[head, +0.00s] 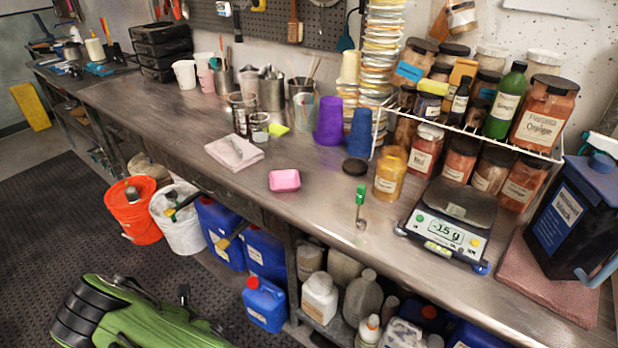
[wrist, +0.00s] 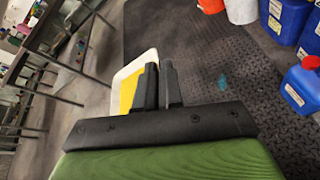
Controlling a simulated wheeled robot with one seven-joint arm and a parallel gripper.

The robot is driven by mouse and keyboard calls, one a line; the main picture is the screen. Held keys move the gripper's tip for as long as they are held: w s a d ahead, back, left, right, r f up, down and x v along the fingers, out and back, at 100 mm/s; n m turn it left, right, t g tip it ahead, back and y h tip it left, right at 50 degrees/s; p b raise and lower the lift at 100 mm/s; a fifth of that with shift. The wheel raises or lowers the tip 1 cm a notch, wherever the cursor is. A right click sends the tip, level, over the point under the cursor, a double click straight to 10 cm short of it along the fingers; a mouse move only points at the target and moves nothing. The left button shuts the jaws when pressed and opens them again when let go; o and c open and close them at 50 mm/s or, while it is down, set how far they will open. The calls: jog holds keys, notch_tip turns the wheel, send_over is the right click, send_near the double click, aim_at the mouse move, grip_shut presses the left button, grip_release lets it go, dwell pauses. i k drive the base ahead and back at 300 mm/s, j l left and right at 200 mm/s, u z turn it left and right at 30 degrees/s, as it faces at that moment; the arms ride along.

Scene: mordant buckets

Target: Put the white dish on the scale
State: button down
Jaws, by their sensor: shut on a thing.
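The scale (head: 446,222) stands on the bench at the right, with a dark, empty plate and a lit display that seems to read -15 g. In the wrist view, my gripper (wrist: 160,68) is nearly closed, its black fingers a narrow gap apart. The white dish (wrist: 122,73) shows at the left finger, tilted and partly hidden by it, with a yellow area on its face. My gripper is shut on the dish, though the grip itself is hard to see. The gripper and dish are away from the scale, over the floor, and do not show in the head view.
A pink dish (head: 284,180), a green-handled spoon (head: 361,205) and an amber jar (head: 390,172) stand left of the scale. A rack of jars (head: 480,130) is behind it. A blue-black container (head: 570,215) stands right. Buckets (head: 135,212) line the floor.

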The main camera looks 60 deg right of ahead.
aim_at(462, 198)
jog(key=j+z, duration=0.15)
jog(key=z, duration=0.2)
jog(key=k+j+z, duration=0.1)
jog(key=z, duration=0.25)
jog(key=j+z, duration=0.1)
jog(key=z, duration=0.2)
